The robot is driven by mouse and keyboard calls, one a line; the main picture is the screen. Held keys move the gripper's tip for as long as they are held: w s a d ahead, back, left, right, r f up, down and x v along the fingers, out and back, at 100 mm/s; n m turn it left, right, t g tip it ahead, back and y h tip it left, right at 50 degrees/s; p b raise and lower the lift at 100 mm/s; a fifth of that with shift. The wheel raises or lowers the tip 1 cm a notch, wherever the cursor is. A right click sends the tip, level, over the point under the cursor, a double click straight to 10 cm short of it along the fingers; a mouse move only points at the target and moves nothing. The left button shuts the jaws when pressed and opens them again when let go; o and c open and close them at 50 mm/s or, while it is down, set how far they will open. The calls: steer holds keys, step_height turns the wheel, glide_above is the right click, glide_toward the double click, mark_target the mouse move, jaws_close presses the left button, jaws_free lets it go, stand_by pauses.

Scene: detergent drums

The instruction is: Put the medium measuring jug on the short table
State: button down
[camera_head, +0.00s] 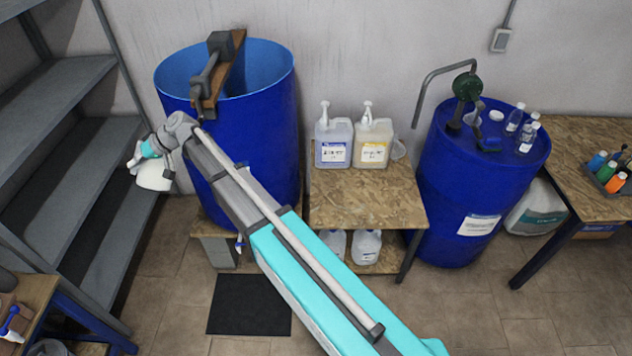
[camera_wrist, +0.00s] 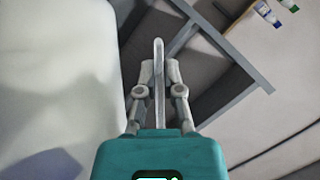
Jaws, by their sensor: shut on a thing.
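A white measuring jug (camera_head: 154,176) hangs at the end of my arm, left of the open blue drum, in the head view. Its pale wall (camera_wrist: 60,90) fills the left of the wrist view. My gripper (camera_wrist: 159,75) is shut on the jug's thin upright handle, with a finger on each side. In the head view, my gripper (camera_head: 150,150) is small and partly hidden by the wrist. A low wood-topped table (camera_head: 365,205) stands in the middle, and another wood-topped table (camera_head: 30,292) is at the bottom left. I cannot tell which is the short table.
Two pump canisters (camera_head: 333,140) and a clear jug (camera_head: 398,149) stand at the middle table's back; its front is bare. Grey shelves (camera_head: 75,150) are left of the jug. A closed blue drum (camera_head: 475,190) stands right. My arm passes before the open drum (camera_head: 270,130).

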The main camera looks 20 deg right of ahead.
mark_target(150, 187)
step_height(150, 187, down, 10)
steer(key=b, duration=0.8)
steer(key=shift+b, duration=0.4)
steer(key=shift+d, duration=0.15)
